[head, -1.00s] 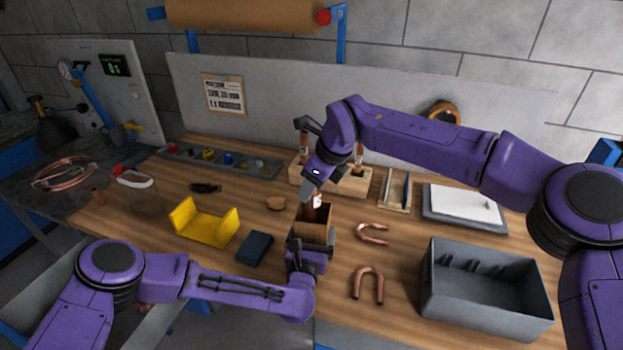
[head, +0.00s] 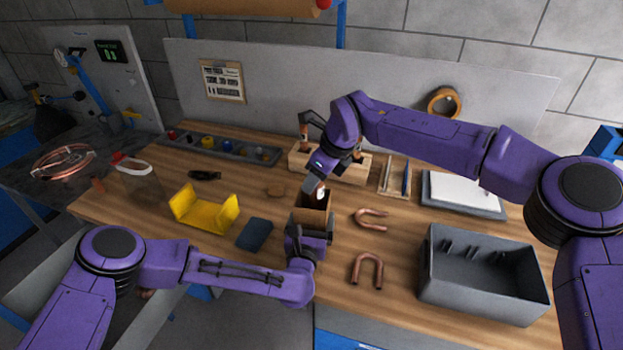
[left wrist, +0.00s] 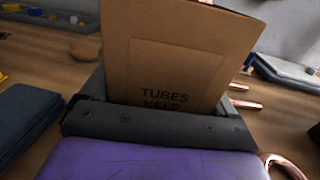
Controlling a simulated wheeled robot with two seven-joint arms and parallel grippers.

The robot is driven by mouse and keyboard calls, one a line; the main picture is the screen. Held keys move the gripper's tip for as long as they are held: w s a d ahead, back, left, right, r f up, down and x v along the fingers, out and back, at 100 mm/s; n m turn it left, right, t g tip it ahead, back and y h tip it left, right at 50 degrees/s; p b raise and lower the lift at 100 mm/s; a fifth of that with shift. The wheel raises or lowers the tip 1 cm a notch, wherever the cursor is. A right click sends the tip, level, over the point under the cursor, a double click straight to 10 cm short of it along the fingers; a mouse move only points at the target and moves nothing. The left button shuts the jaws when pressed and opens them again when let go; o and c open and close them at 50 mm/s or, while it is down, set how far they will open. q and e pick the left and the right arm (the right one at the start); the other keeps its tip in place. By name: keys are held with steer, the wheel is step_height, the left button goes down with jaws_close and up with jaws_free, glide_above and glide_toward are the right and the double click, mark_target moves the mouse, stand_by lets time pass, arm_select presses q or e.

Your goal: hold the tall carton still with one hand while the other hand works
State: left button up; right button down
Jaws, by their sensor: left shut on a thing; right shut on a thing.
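The tall brown carton (head: 312,216) stands open-topped near the front edge of the bench. It also shows close up in the left wrist view (left wrist: 170,65), with "TUBES KEEP" printed on its face. My left gripper (head: 306,238) is shut on the carton low on its near side; its dark jaw crosses the carton's face in the left wrist view. My right gripper (head: 316,184) is at the carton's mouth from above, shut on a small piece with a white mark, apparently a copper tube (head: 321,193). Most of that piece is hidden by the gripper and carton.
A wooden block (head: 347,172) with upright tubes stands behind. Two copper U-bends (head: 371,218) (head: 368,268) lie right of the carton, beside a grey bin (head: 480,305). A yellow cradle (head: 205,213) and dark blue pad (head: 254,234) lie left.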

steer(key=shift+w+d, duration=0.4)
steer(key=shift+d, duration=0.1)
steer(key=c, duration=0.6)
jaws_free()
steer(key=shift+o, duration=0.2)
steer(key=v, duration=1.2)
steer(key=shift+s, duration=0.1)
